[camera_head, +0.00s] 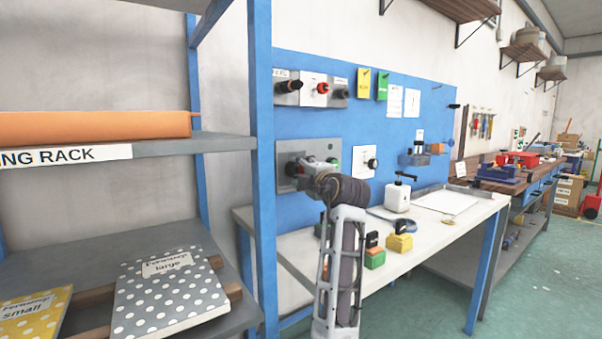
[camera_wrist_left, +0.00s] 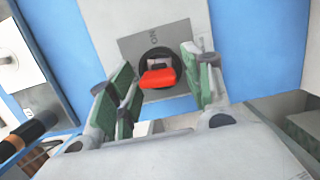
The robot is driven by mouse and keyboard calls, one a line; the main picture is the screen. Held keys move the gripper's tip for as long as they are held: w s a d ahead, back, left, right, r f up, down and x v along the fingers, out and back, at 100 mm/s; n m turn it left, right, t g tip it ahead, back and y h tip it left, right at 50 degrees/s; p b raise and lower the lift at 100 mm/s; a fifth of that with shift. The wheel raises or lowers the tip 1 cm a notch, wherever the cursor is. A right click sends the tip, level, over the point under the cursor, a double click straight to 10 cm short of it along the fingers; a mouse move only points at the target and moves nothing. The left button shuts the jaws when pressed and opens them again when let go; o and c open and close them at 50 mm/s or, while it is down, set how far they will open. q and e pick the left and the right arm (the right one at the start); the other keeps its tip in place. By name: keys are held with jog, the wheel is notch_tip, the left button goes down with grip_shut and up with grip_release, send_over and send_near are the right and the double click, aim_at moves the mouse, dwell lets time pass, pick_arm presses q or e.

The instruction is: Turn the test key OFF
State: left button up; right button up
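The test key (camera_wrist_left: 158,77) is a red handle in a black round collar on a grey label plate (camera_wrist_left: 132,50). Lettering that seems to read ON, upside down, shows beside the collar in the left wrist view. My left gripper (camera_wrist_left: 164,86) is open, with its green-padded fingers on either side of the red handle and gaps between. In the head view my left gripper (camera_head: 300,168) is in front of the lower grey panel (camera_head: 284,150) on the blue board and hides the key. My right gripper is in neither view.
A white plate with a black knob (camera_head: 371,163) is right of the panel. Red and black handles (camera_head: 322,88) stick out above it. A blue rack post (camera_head: 262,180) stands close on the left. The white table (camera_head: 400,245) below holds a white bottle (camera_head: 397,197) and small colored blocks (camera_head: 399,243).

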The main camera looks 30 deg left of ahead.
pick_arm(q)
jog(key=shift+d, duration=0.15)
jog(key=b+v, duration=0.1)
jog(key=v, duration=0.3)
jog(key=shift+w+d+b, duration=0.1)
jog(key=shift+d+b, duration=0.25)
jog(key=shift+d, duration=0.15)
dwell(0.5)
